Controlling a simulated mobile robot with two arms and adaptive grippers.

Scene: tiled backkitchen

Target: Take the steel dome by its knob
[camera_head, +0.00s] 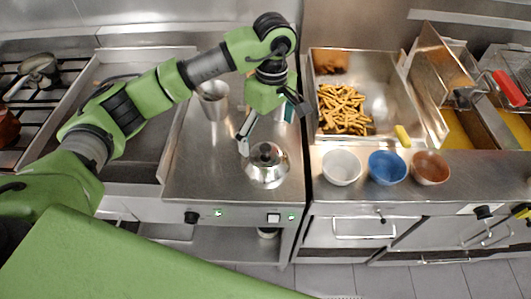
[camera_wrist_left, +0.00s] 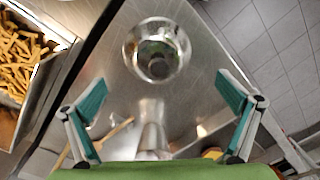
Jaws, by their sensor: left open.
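The steel dome (camera_head: 268,174) stands on the steel counter, with its dark knob (camera_head: 265,151) on top. In the left wrist view the shiny dome (camera_wrist_left: 133,48) shows from above, near the top centre, with dark reflections around its middle. My left gripper (camera_head: 272,128) is open and empty, above and behind the dome in the head view. In the left wrist view its teal-padded fingers (camera_wrist_left: 163,86) are spread wide, and the dome lies beyond the fingertips, apart from them. My right gripper is in neither view.
A steel cup (camera_head: 213,106) stands behind and left of the dome. It also shows in the wrist view (camera_wrist_left: 152,128), near a wooden utensil (camera_wrist_left: 106,140). White (camera_head: 341,167), blue (camera_head: 387,168) and brown (camera_head: 430,168) bowls stand right. A fries bin (camera_head: 385,80) is behind them.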

